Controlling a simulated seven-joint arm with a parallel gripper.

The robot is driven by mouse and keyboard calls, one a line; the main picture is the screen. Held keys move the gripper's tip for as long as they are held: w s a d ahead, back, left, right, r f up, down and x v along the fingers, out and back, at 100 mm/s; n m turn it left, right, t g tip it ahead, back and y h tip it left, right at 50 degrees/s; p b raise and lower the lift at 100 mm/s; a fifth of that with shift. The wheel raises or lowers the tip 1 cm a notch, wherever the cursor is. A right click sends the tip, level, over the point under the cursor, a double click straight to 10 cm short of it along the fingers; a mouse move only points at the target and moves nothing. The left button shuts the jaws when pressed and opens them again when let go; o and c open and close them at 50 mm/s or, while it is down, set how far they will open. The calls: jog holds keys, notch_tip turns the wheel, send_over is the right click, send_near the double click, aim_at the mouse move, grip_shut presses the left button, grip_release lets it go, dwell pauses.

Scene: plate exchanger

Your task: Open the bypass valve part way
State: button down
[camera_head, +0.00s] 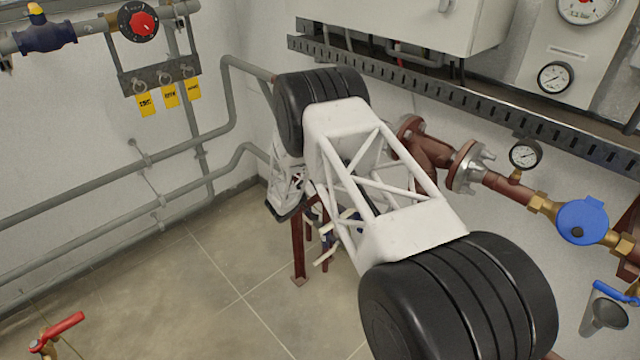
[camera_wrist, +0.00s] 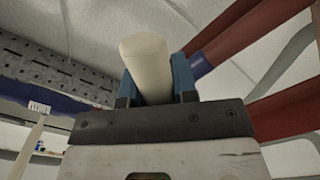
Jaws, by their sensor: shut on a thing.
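In the wrist view my gripper (camera_wrist: 157,78) has its two blue fingers shut on a cream rounded handle (camera_wrist: 146,52), which stands up between them. A dark blue body with a white lettered tag (camera_wrist: 39,107) shows at the left of that view, with another cream bar (camera_wrist: 28,150) below it. In the head view my arm hides most of this spot. Cream bars (camera_head: 326,257) and dark blue parts show in the gaps beside and through my arm link. I cannot tell how far the valve is turned, and its flow passage is hidden.
Red-brown flanged pipe (camera_head: 500,186) with a blue round meter (camera_head: 582,220) runs along the right wall. A blue-handled funnel part (camera_head: 606,312) is at lower right. Grey pipes (camera_head: 100,205) line the left wall. A red-handled valve (camera_head: 62,327) is at lower left.

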jog(key=c, duration=0.9)
grip_release()
jog(key=v, duration=0.7)
jog(key=shift+s+a, duration=0.3)
jog(key=shift+r, duration=0.15)
